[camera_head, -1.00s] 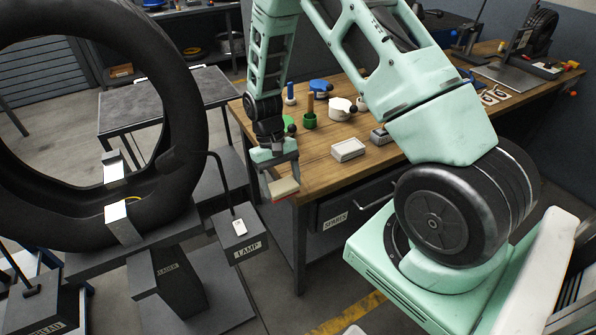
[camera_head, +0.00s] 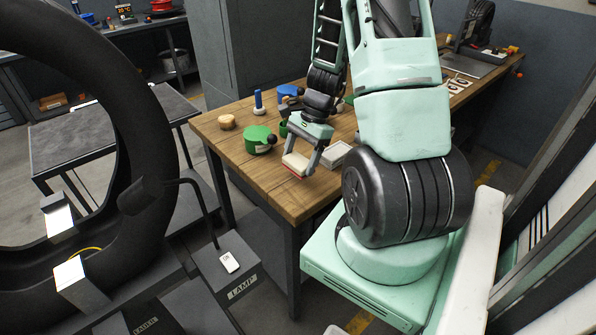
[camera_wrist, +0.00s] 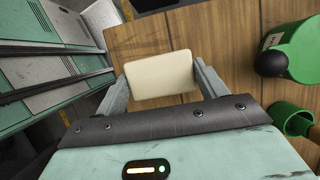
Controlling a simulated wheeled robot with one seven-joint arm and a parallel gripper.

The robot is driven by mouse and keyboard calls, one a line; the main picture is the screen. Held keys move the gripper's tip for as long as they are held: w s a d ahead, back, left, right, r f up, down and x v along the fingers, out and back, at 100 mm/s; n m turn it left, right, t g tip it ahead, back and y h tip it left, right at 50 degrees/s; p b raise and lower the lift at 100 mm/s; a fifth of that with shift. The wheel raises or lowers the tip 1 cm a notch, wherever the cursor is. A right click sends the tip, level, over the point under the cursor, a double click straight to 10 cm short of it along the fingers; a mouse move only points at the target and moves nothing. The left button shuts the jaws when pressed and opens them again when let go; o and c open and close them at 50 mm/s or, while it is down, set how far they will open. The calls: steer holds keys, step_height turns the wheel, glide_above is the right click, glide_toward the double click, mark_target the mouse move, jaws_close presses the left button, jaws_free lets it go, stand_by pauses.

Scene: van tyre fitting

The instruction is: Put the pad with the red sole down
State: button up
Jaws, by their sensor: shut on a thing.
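My gripper (camera_head: 301,164) is shut on a cream pad (camera_head: 296,160) with a thin red line along its lower edge. The pad is over the wooden workbench (camera_head: 290,200), near its front edge; its height above the wood is hard to tell. In the wrist view the pad (camera_wrist: 160,75) sits between the two grey fingers, its cream top facing the camera and its sole hidden. Bench wood shows around it.
A green pot (camera_head: 257,141) with a black knob stands left of the gripper. A tan round thing (camera_head: 227,121) and a blue peg (camera_head: 258,103) stand farther back. The bench's front left part is bare.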

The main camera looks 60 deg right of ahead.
mark_target(300, 181)
steer(key=shift+f, duration=2.25)
steer(key=shift+f, duration=0.2)
steer(key=o, duration=1.1)
steer(key=shift+r, duration=0.15)
